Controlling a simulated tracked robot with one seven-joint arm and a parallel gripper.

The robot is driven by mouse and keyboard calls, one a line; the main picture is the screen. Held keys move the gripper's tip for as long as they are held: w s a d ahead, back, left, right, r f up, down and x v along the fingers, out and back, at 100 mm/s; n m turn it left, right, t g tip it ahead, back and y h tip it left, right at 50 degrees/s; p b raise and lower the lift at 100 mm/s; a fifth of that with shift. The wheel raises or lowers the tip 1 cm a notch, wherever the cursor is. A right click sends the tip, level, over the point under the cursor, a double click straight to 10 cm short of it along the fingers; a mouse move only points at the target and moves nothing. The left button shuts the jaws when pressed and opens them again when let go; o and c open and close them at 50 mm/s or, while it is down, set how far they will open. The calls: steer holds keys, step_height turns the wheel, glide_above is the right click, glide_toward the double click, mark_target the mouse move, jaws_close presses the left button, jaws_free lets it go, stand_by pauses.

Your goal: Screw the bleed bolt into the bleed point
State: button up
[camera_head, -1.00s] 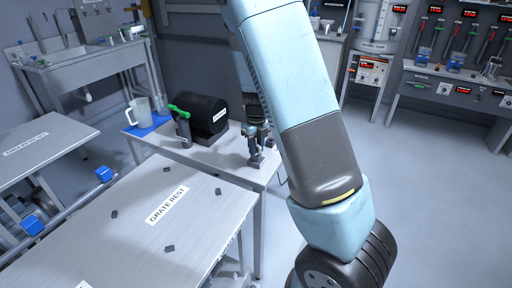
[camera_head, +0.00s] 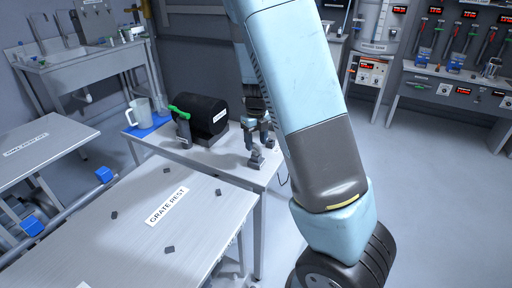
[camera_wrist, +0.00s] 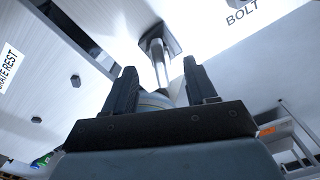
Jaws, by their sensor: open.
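My gripper (camera_head: 260,141) is open above the small table beside the black cylinder. In the wrist view its two dark fingers (camera_wrist: 160,70) stand apart, with a metal bolt-like part (camera_wrist: 158,58) showing between and beyond them. This part has a bright shaft and a dark angular piece at its far end; I cannot tell whether a finger touches it. A small grey block (camera_head: 255,161) stands on the tabletop just below my gripper. I cannot make out the bleed point.
The small table (camera_head: 215,160) also holds a clear jug (camera_head: 140,113) on a blue mat (camera_head: 150,130). A "GRATE REST" table (camera_head: 135,235) with several small dark pieces is in front. Open floor lies to the right.

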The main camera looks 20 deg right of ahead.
mark_target(256, 145)
step_height(256, 145, up, 10)
steer(key=shift+r, duration=0.2)
steer(key=shift+c, duration=0.4)
